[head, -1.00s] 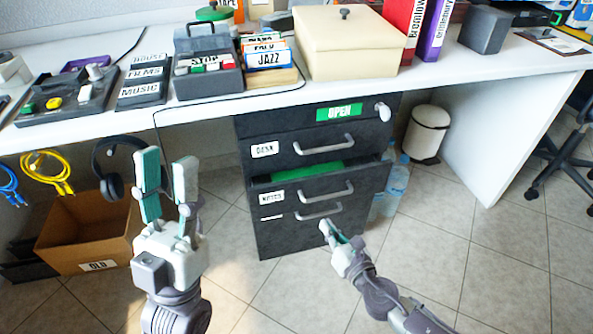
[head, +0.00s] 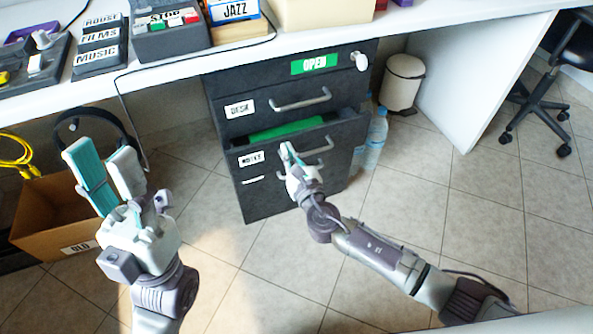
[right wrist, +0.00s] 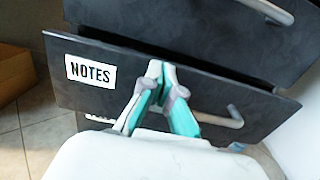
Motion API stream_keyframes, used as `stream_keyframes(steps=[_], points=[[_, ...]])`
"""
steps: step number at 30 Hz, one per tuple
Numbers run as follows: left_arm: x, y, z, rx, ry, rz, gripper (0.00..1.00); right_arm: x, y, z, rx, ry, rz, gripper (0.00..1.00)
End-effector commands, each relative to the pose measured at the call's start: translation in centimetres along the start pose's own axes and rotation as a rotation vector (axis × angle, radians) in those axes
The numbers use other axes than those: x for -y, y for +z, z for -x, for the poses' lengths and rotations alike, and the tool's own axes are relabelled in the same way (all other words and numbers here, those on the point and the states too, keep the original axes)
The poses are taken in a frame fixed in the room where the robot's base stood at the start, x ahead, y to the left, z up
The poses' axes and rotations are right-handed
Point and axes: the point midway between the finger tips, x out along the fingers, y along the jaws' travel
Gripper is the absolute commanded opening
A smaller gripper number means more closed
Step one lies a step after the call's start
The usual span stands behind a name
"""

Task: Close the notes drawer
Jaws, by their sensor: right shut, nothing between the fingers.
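The notes drawer (head: 280,155) is the middle drawer of a dark cabinet under the desk. It is pulled partly out, and something green shows inside. Its label reads NOTES, and its front fills much of the right wrist view (right wrist: 200,100). My left gripper (head: 105,170) is open and empty, left of the cabinet.
The DESK drawer (head: 270,102) above is shut, under a green OPEN sign (head: 314,64). A cardboard box (head: 45,215) labelled OLD stands at the left. Water bottles (head: 374,140) and a white bin (head: 403,82) stand right of the cabinet. The floor in front is clear.

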Motion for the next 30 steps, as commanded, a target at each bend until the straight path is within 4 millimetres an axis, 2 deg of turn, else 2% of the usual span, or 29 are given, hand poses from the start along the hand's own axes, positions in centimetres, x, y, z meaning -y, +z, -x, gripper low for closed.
stream_keyframes(steps=[1,6,18,25,30], points=[[0.0,0.1,0.5,0.0,0.0,0.0,0.37,0.0,-0.1,-0.7,0.002,0.0,0.0,0.0],[0.0,0.2,0.8,0.001,0.0,0.0,0.37,0.0,-0.1,-2.0,0.0,0.0,0.0,0.0],[0.0,0.2,0.9,0.002,0.0,0.0,0.37,0.0,0.0,-2.3,0.0,0.001,-0.001,0.0],[0.0,0.4,1.4,0.004,0.0,0.0,0.37,0.0,0.0,-4.7,0.001,0.0,0.0,0.0],[0.0,0.4,1.3,0.002,0.001,0.0,0.37,0.0,0.0,-4.8,-0.001,0.001,0.0,0.0]])
